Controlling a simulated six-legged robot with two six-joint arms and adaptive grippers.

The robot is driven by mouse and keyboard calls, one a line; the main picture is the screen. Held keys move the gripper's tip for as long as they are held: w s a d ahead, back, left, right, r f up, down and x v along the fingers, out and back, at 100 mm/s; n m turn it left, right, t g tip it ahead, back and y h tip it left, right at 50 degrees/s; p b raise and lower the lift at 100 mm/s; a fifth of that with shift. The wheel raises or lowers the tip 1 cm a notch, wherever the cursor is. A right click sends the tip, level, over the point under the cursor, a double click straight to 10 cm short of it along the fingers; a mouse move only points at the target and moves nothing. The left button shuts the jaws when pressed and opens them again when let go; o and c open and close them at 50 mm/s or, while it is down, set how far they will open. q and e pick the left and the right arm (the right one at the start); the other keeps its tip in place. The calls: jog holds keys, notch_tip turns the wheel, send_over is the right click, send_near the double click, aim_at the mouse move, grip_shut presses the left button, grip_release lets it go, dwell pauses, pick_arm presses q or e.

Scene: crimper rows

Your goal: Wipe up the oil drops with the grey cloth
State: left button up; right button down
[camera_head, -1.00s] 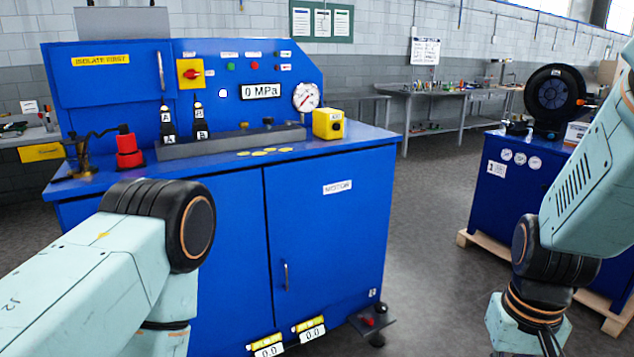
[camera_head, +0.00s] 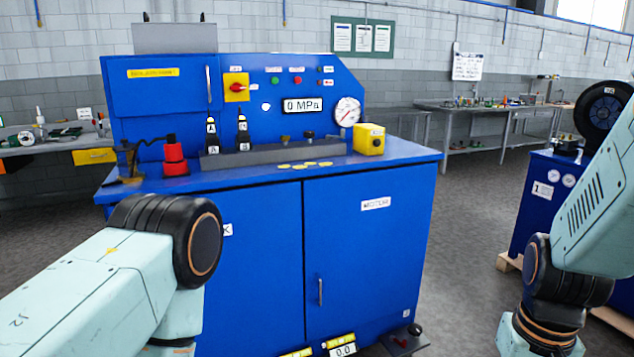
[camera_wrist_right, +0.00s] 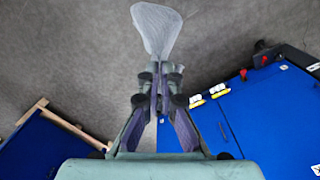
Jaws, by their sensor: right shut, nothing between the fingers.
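Several flat yellow oil drops (camera_head: 305,165) lie on the blue bench top (camera_head: 225,182), in front of the grey bar and left of the yellow box. In the right wrist view my right gripper (camera_wrist_right: 160,80) is shut, pointing over the floor. A pale grey cloth (camera_wrist_right: 157,27) shows just beyond its fingertips, its narrow end at the tips. I cannot tell from this view whether it touches them. The right gripper is outside the head view. My left arm enters from the left in the head view, but its gripper is not seen.
A pedal (camera_head: 404,340) sits by the bench's lower right. Another blue cabinet (camera_head: 541,195) on a pallet stands at right. Open floor lies between them.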

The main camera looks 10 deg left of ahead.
dwell(0.3)
pick_arm(q)
jog(key=shift+c, duration=0.4)
jog(key=shift+c, duration=1.3)
jog(key=shift+w, duration=0.1)
jog(key=shift+w, duration=0.1)
